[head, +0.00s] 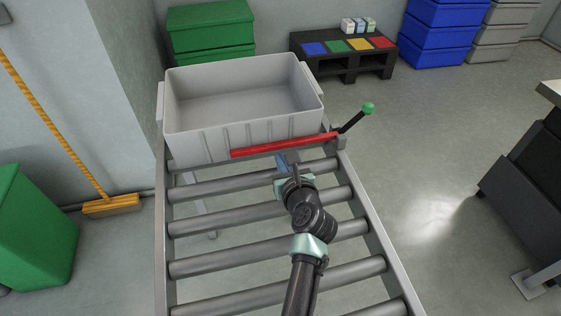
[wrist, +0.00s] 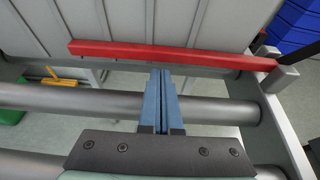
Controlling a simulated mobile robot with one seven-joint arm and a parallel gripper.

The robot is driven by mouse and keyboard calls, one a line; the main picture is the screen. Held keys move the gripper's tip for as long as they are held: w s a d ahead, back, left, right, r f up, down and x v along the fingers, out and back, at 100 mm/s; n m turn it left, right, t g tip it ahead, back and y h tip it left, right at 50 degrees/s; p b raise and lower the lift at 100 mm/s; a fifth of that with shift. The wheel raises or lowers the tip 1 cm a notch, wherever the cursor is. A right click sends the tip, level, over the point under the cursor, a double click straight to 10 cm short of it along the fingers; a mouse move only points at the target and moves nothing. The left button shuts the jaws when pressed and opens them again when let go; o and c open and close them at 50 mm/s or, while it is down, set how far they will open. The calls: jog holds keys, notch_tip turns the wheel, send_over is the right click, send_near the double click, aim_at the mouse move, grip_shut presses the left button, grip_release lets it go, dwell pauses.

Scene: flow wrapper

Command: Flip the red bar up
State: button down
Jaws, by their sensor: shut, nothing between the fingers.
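The red bar (head: 285,145) lies nearly level across the roller conveyor, in front of the grey bin. Its right end meets a pivot on the right rail. A black lever with a green knob (head: 368,108) slants up and outward from that end. The bar also spans the upper part of the wrist view (wrist: 170,54). My gripper (wrist: 161,74) has its blue fingers shut together and empty. In the wrist view, the fingertips appear just below the middle of the bar; I cannot tell whether they touch it.
The empty grey bin (head: 245,130) stands on the rollers behind the bar. The conveyor rollers (head: 265,200) in front are bare. A black pallet table (head: 342,62) with coloured squares stands at the back.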

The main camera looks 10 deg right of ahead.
aim_at(278, 132)
jog(key=shift+w+f, duration=0.15)
jog(key=shift+w, duration=0.45)
jog(key=shift+m+y, duration=0.5)
jog(key=shift+m, duration=0.4)
notch_tip(278, 132, up, 4)
jog(key=p, duration=0.6)
jog(key=r+p, duration=0.1)
jog(key=r+m+y+p, duration=0.1)
jog(key=p, duration=0.1)
jog(key=shift+d+r+m+p, duration=0.3)
jog(key=shift+d, duration=0.05)
